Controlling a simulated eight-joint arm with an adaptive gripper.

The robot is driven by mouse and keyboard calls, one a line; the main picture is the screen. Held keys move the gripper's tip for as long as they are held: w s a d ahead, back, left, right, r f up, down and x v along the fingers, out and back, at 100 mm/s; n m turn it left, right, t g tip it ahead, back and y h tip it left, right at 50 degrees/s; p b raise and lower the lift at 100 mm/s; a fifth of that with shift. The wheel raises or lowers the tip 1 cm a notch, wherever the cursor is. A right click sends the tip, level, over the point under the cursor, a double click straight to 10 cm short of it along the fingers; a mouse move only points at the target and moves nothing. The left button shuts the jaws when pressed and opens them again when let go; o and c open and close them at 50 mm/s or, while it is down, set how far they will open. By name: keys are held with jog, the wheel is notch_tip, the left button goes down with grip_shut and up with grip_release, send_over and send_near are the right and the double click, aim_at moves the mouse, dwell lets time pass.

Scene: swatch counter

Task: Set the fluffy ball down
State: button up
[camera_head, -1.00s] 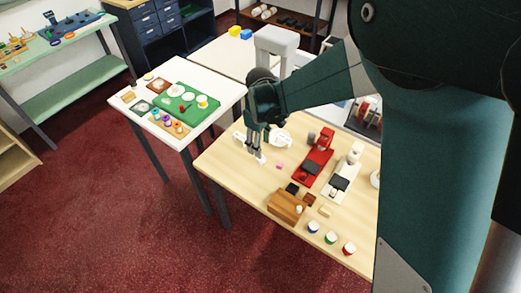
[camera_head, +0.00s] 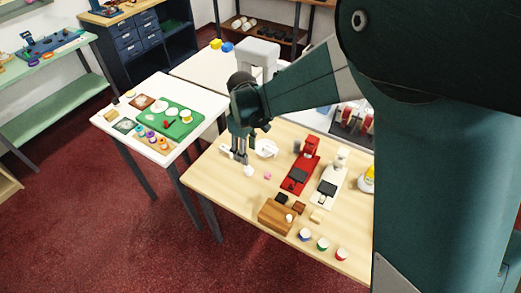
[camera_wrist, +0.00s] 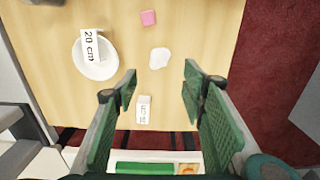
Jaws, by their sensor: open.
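The fluffy ball, a small white lump (camera_wrist: 159,58), lies on the wooden table. It also shows in the head view (camera_head: 249,171), just below the fingertips. My gripper (camera_head: 241,158) is open and empty above the table near the ball. In the wrist view its two green fingers (camera_wrist: 158,85) stand apart, with the ball seen beyond the gap between their tips.
A white dish (camera_wrist: 97,62) with a "20 cm" label and a small white labelled block (camera_wrist: 143,110) flank the ball. A pink block (camera_wrist: 148,18) lies close by. Red (camera_head: 301,170) and white (camera_head: 330,182) devices and a wooden block (camera_head: 275,215) stand further right.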

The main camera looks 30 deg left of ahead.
dwell(0.3)
jog(key=w+d+r+m+t, duration=0.1)
jog(key=w+d+r+m, duration=0.15)
jog(key=d+r, duration=0.55)
jog(key=w+d+r+m+t+y, duration=0.1)
jog(key=w+d+r+m, duration=0.2)
jog(key=d, duration=0.9)
jog(key=w+d+r+m, duration=0.1)
jog(key=d+r+m, duration=0.1)
jog(key=d+r, duration=0.65)
jog(key=s+d+m+t, duration=0.1)
jog(key=s+d+m, duration=0.2)
jog(key=d, duration=0.8)
jog(key=s+d+r+m+t, duration=0.1)
jog(key=s+d+m+t, duration=0.1)
jog(key=s+d+m, duration=0.2)
jog(key=s+d+r+m+t+h, duration=0.1)
jog(key=s+d, duration=0.7)
jog(key=d, duration=0.9)
jog(key=shift+d+m+t, duration=0.3)
jog(key=shift+m+t, duration=0.2)
jog(key=shift+m, duration=0.75)
